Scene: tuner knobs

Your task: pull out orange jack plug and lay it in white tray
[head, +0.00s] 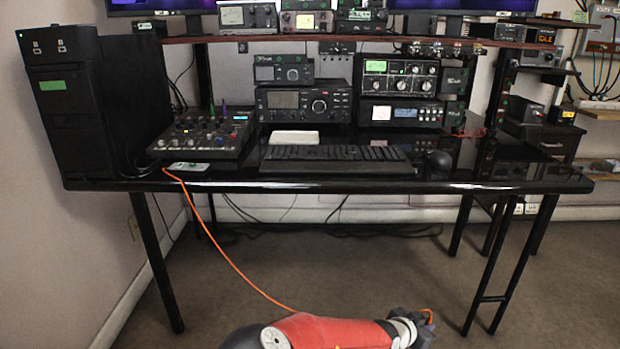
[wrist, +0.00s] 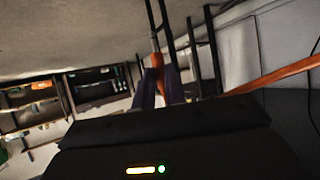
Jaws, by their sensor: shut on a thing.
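My gripper (head: 426,318) is low in front of the desk, at the bottom of the head view. In the wrist view its dark fingers (wrist: 158,88) are shut on the orange jack plug (wrist: 157,70). A bit of orange (head: 428,314) shows at the gripper in the head view. An orange cable (head: 225,255) runs from the front left of the desk down to my arm; it also crosses the right of the wrist view (wrist: 270,77). What looks like the white tray (head: 295,137) lies on the desk behind the keyboard, far from my gripper.
A black mixer (head: 205,137) with knobs stands at the desk's left, with a small pale flat piece (head: 188,167) before it. A keyboard (head: 335,157) and mouse (head: 439,161) lie at the front. Radios (head: 303,104) stand behind. The floor before the desk is clear.

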